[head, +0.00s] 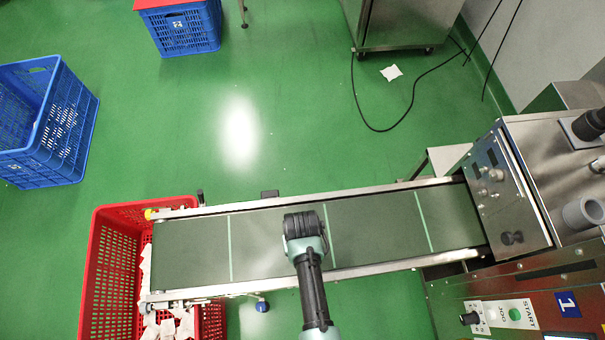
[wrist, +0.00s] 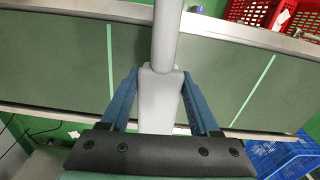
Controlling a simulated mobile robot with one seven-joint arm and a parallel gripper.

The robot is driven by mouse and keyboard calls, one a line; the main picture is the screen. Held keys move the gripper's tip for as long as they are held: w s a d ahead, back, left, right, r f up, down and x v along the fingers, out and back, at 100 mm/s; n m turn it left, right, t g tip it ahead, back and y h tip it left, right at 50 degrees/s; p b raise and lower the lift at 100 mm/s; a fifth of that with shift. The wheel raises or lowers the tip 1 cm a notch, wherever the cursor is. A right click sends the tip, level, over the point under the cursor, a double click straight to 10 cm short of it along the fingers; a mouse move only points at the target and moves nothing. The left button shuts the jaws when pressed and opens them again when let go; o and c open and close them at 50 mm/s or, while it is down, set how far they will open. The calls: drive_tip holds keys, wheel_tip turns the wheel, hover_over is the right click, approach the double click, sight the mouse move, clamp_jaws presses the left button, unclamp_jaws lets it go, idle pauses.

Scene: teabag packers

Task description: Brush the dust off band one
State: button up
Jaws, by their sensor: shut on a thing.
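Band one is the dark green belt (head: 270,240) with thin pale cross lines, running from the machine marked "1" at right to a red crate at left. In the wrist view the belt (wrist: 50,60) lies behind my gripper (wrist: 160,88). The two blue fingers are shut on a grey handled tool (wrist: 158,105), probably the brush. Its grey shaft runs up out of the wrist picture, and no bristles show. In the head view my arm hides the fingers and tool over the belt's middle. I cannot tell whether the tool touches the belt. I can make out no dust.
Metal rails (head: 350,192) edge the belt. The red crate (head: 112,215) at its left end holds white packets (head: 168,326). The steel machine (head: 530,160) stands at right. Blue crates (head: 40,120) stand on the open green floor (head: 280,90). A black cable lies beyond the belt.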

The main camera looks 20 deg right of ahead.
drive_tip(key=shift+r+p, duration=1.2)
drive_tip(key=shift+r, duration=0.5)
